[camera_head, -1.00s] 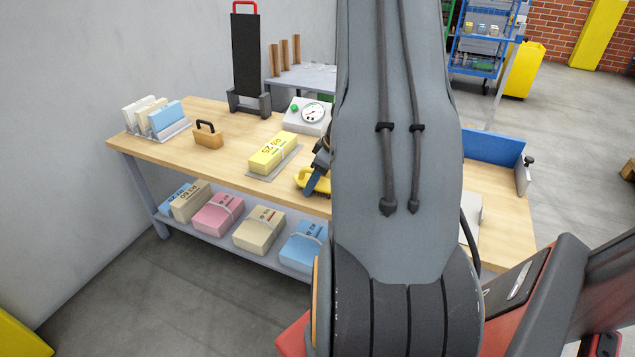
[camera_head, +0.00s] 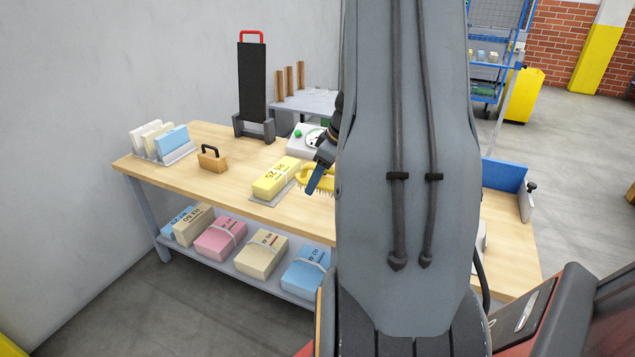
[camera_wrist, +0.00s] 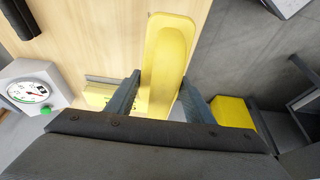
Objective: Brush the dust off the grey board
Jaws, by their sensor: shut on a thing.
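A yellow brush (camera_head: 330,176) with pale bristles pointing down is held in my gripper (camera_head: 318,178), above the wooden workbench beside the yellow bundle. In the wrist view, the brush's long yellow back (camera_wrist: 168,55) lies between the two fingers of my gripper (camera_wrist: 160,98). A flat grey plate (camera_head: 285,192) shows around the yellow bundle; I cannot tell whether it is the grey board. A pale grey edge shows right of my arm (camera_head: 482,236), mostly hidden. No dust can be made out.
The yellow bundle (camera_head: 276,177) lies near the front edge of the workbench (camera_head: 225,178). A dial scale (camera_head: 300,143), a wooden block with black handle (camera_head: 212,158) and a tall black upright (camera_head: 252,85) stand behind and left. My arm hides the bench's middle; a blue panel (camera_head: 506,175) stands right.

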